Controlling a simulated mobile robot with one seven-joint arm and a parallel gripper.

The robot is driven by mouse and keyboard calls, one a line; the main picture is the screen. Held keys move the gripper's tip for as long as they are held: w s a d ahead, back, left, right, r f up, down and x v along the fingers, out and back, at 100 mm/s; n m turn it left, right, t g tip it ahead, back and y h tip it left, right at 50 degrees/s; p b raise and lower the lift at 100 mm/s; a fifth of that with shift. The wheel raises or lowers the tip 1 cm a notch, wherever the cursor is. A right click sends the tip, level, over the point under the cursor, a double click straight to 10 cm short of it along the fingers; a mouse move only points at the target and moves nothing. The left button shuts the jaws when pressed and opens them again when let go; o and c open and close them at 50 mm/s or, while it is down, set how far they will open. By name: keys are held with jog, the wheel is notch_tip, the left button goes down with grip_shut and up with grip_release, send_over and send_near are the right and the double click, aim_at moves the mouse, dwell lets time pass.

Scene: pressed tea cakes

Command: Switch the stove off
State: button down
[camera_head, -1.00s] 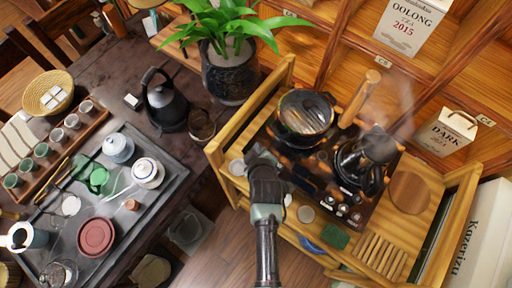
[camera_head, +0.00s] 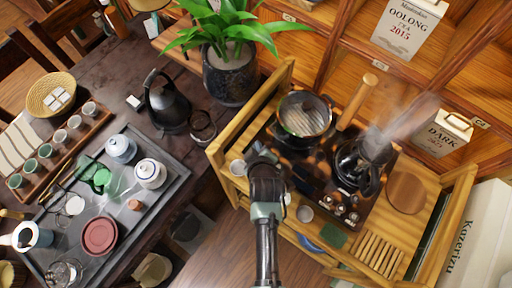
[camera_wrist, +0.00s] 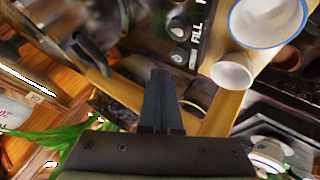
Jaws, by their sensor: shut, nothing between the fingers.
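The stove (camera_head: 318,187) is a black cooktop on the wooden stand, with several knobs (camera_head: 345,208) along its front edge. A pot with a glass lid (camera_head: 305,114) sits at its back left, and a dark steaming kettle (camera_head: 352,165) sits at its right. In the wrist view, dark knobs (camera_wrist: 178,30) show at the top beside white lettering. My gripper (camera_wrist: 158,75) is shut and empty, apart from the knobs and below them in that view. In the head view my wrist hides the fingertips, over the left front of the stove.
A round board (camera_head: 406,192) and slatted rack (camera_head: 378,256) lie right. A tea table (camera_head: 185,160) stands left.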

notch_tip(320, 180, up, 4)
jog(key=p, duration=0.3)
jog(key=shift+r, duration=0.15)
dwell(0.8)
jog(key=w+a+r+m+t, duration=0.1)
jog(key=w+r+t, duration=0.1)
jog(key=w+r, duration=0.35)
jog(key=w+a+r+m+t+b, duration=0.1)
jog(key=w+r, duration=0.1)
jog(key=r, duration=0.6)
jog(key=w+a+r+m+t, duration=0.1)
jog(key=w+r+t, duration=0.15)
jog(key=r, duration=0.45)
notch_tip(320, 180, up, 19)
jog(key=w+m+t+b, duration=0.1)
jog(key=w+m+t, duration=0.1)
jog(key=t, duration=0.2)
jog(key=s+d+r+m+t, duration=0.1)
jog(key=s+r+t, duration=0.2)
jog(key=s+r, duration=0.3)
jog(key=s+r+m+t+b, duration=0.1)
jog(key=s+r, duration=0.5)
jog(key=r, duration=0.8)
jog(key=s+d+r+m+t+h, duration=0.1)
jog(key=s+r+m+t, duration=0.2)
jog(key=s+r, duration=0.3)
notch_tip(320, 180, up, 5)
jog(key=shift+d+r+t, duration=0.1)
jog(key=shift+d+t, duration=0.25)
jog(key=shift+t, duration=0.5)
